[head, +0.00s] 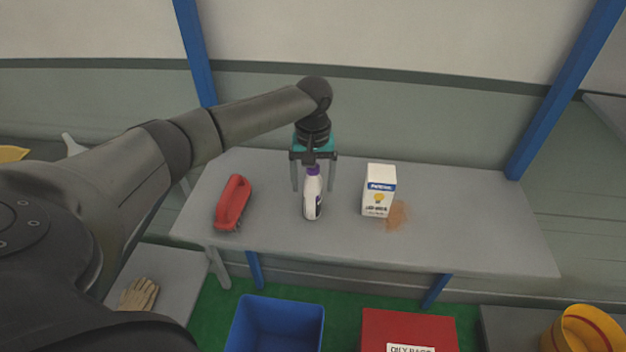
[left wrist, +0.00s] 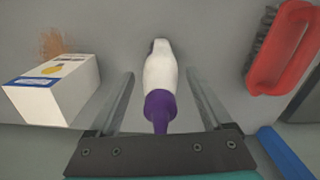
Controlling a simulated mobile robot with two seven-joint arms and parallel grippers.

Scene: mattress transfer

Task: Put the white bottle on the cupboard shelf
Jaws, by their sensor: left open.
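The white bottle (head: 312,200) with a purple cap stands on the grey table (head: 460,243), near its middle. It also shows in the left wrist view (left wrist: 160,70), with its purple cap nearest the gripper. My left gripper (head: 312,186) is open, with one finger on each side of the bottle. In the left wrist view gaps show between the bottle and both fingers (left wrist: 162,92). The cupboard shelf is not clearly in view. My right gripper is not in view.
A red brush (head: 233,203) lies left of the bottle. A white and blue box (head: 379,191) stands to the right beside a brown spill (head: 397,215). A blue bin (head: 275,325) and a red container (head: 408,328) are below the front edge. The table's right end is clear.

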